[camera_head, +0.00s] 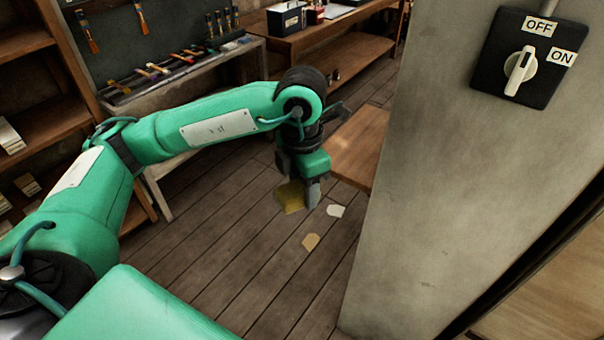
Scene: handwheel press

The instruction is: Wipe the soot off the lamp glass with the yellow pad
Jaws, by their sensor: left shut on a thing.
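My left arm reaches in from the left, and my left gripper (300,188) points down over the plank floor near the middle of the view. It is shut on the yellow pad (290,198), a dull yellow piece showing at the left of the fingers. The gripper partly hides the pad. I see no lamp glass and no soot that I can make out in this view. My right gripper is out of view.
A grey column (450,190) with a black OFF/ON switch (520,68) blocks the right side. A wooden surface (360,145) lies just behind the gripper. A tool bench (185,72) stands behind.

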